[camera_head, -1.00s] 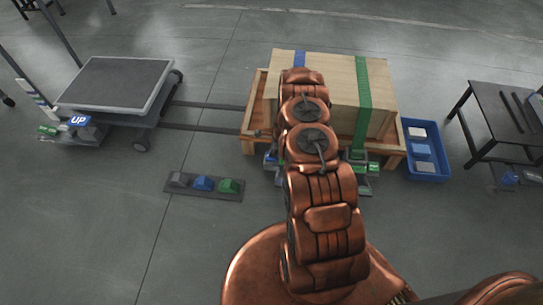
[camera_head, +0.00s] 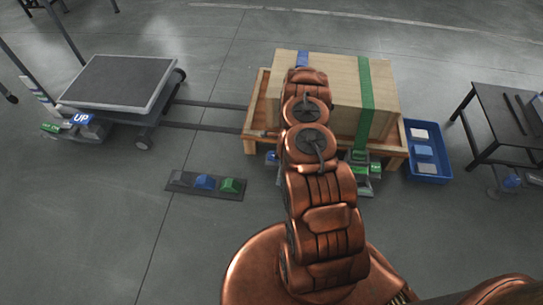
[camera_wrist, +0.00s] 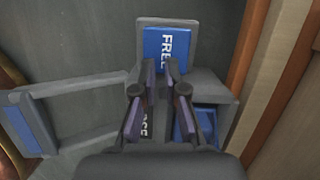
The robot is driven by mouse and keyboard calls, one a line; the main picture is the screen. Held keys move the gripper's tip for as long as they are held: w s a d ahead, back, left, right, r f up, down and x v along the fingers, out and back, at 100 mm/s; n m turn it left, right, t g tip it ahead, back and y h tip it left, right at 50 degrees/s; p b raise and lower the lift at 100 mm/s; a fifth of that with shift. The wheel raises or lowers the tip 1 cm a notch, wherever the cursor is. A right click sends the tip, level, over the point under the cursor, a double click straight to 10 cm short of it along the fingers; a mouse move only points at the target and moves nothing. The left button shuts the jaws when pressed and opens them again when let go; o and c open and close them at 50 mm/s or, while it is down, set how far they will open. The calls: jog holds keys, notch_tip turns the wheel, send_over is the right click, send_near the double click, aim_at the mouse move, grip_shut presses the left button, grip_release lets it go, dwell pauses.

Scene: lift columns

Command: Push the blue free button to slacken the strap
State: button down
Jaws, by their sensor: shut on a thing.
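The blue FREE button (camera_wrist: 166,45) is on a grey strap unit (camera_wrist: 205,88) in the wrist view, its white label readable sideways. My gripper (camera_wrist: 162,68) is just below the button's lower edge, its two fingers apart with a grey part of the unit between them. Whether they touch the button I cannot tell. A dark piece with partly hidden lettering shows between the fingers. Another blue patch (camera_wrist: 206,119) is partly behind the right finger. In the head view the blue strap (camera_head: 302,60) crosses the wooden crate (camera_head: 338,72). My arm hides the gripper and most of the unit there.
A green strap (camera_head: 365,95) with its own unit is right of my arm. A blue bin (camera_head: 427,170) and a black table (camera_head: 500,105) stand right. A button panel (camera_head: 205,186) lies on the floor left, before a lift cart (camera_head: 120,82). A grey lever frame (camera_wrist: 75,87) is beside the unit.

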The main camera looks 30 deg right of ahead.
jog(key=d+r, duration=0.2)
jog(key=d, duration=0.1)
jog(key=shift+s+h, duration=0.15)
jog(key=shift+h, duration=0.15)
jog(key=r, duration=0.3)
jog(key=shift+s+a+r, duration=0.2)
jog(key=shift+s+r, duration=0.15)
jog(key=shift+a+r, duration=0.2)
jog(key=shift+r, duration=0.35)
jog(key=shift+a+r, duration=0.15)
jog(key=shift+r, duration=0.35)
jog(key=shift+a, duration=0.1)
